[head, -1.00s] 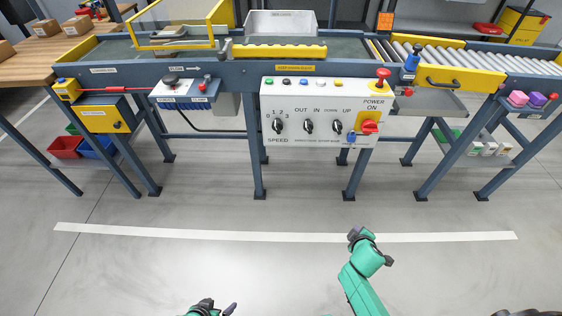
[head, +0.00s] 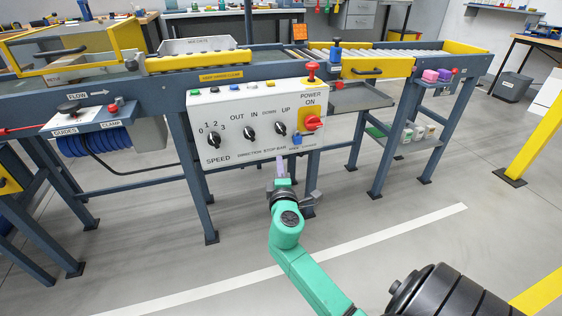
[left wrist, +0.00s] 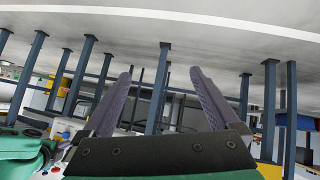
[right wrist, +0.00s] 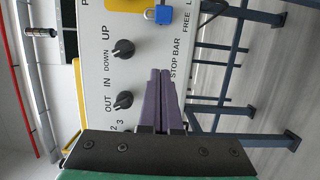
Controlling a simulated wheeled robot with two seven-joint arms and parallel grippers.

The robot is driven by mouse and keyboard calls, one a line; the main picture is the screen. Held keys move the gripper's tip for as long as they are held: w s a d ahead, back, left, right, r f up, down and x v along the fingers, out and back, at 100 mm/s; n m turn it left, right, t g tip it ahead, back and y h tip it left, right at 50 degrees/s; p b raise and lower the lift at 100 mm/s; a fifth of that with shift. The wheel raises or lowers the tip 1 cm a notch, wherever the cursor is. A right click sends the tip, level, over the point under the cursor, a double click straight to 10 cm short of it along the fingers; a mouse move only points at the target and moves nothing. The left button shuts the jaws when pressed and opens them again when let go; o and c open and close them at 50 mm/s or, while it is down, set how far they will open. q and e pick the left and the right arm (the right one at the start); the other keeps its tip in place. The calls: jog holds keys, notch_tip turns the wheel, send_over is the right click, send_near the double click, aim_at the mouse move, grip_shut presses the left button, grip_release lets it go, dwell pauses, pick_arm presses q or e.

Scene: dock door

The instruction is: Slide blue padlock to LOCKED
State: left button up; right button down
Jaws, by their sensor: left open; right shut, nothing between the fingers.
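The small blue padlock (head: 297,139) sits at the lower right of the white control panel (head: 225,110), below the red power knob. It also shows at the top of the right wrist view (right wrist: 160,14), near printed lettering that reads FREE. My right gripper (head: 281,162) is shut and empty, just in front of the panel's lower edge, below and left of the padlock and apart from it. Its purple fingers (right wrist: 160,75) point at the panel near the STOP BAR label. My left gripper (left wrist: 160,75) is open and empty, with floor and table legs beyond it.
The red power knob (head: 313,122) on its yellow plate is just above the padlock. Black dials (head: 250,134) stick out to the left. A red mushroom button (head: 311,68) stands on top of the panel. Blue conveyor legs (head: 192,180) stand below; open floor lies in front.

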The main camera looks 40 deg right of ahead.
aim_at(297, 139)
jog(key=b+x, duration=0.1)
jog(key=x, duration=0.6)
jog(key=shift+w+d, duration=0.25)
jog(key=d, duration=0.1)
jog(key=s+d, duration=0.1)
jog(key=d, duration=0.1)
jog(key=shift+d, duration=0.25)
pick_arm(q)
jog(key=shift+d+f+t+h, duration=0.2)
jog(key=shift+d+t, duration=0.2)
jog(key=shift+d, duration=0.1)
jog(key=shift+d+f+t+h, duration=0.2)
jog(key=shift+d+t, duration=0.2)
jog(key=shift+d, duration=0.05)
pick_arm(e)
jog(key=shift+d, duration=0.2)
jog(key=shift+d, duration=0.1)
jog(key=d, duration=0.1)
jog(key=s+d, duration=0.1)
jog(key=d, duration=0.2)
jog(key=shift+s+d, duration=0.2)
jog(key=shift+s, duration=0.15)
